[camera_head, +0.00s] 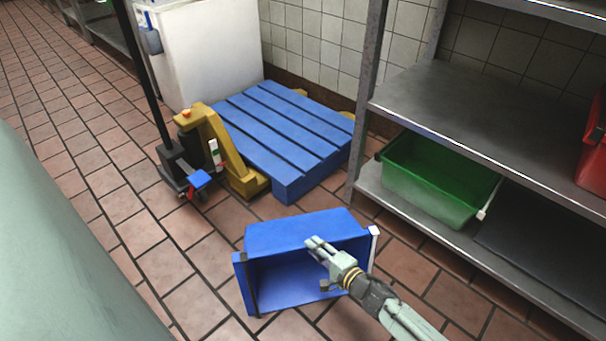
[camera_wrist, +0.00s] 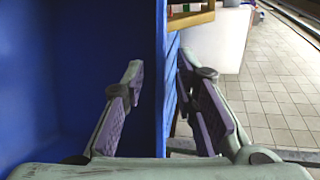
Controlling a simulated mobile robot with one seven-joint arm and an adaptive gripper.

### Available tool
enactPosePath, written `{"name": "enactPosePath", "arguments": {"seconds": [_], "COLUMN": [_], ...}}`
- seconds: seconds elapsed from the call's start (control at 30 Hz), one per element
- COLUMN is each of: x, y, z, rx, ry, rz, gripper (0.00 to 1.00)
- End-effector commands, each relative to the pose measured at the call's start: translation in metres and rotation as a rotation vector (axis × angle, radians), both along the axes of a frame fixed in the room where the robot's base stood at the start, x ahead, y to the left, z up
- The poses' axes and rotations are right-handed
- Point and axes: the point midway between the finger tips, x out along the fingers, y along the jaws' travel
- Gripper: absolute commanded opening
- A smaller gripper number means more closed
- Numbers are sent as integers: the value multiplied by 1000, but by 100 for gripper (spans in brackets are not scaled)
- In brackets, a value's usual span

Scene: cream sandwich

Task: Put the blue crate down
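The blue crate (camera_head: 300,232) is at the lower middle of the head view, turned on its side with its opening facing me. Its dark interior shows below its upper wall. I cannot tell whether its underside touches the floor. My gripper (camera_head: 318,244) is at the front edge of the upper wall. In the wrist view, my gripper (camera_wrist: 160,75) has its fingers apart, one on each side of the crate's wall edge (camera_wrist: 161,40). Gaps show between the fingers and the wall. The crate's inside (camera_wrist: 60,70) fills the left of that view.
A blue pallet (camera_head: 285,125) on a yellow pallet jack (camera_head: 232,150) stands behind the crate. A metal shelf (camera_head: 460,105) on the right holds a green crate (camera_head: 435,180) and a red one (camera_head: 594,145). A white chest (camera_head: 205,50) stands at the back. Tiled floor is clear on the left.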

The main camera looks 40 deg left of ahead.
Motion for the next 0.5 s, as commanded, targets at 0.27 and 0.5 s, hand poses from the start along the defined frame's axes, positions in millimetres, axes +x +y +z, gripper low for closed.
{"name": "enactPosePath", "arguments": {"seconds": [0.27,0.5], "x": [3,10], "y": [24,56], "z": [-10,-19], "rx": [0,-1], "ry": [0,-1], "rz": [1,1], "gripper": [27,27]}}
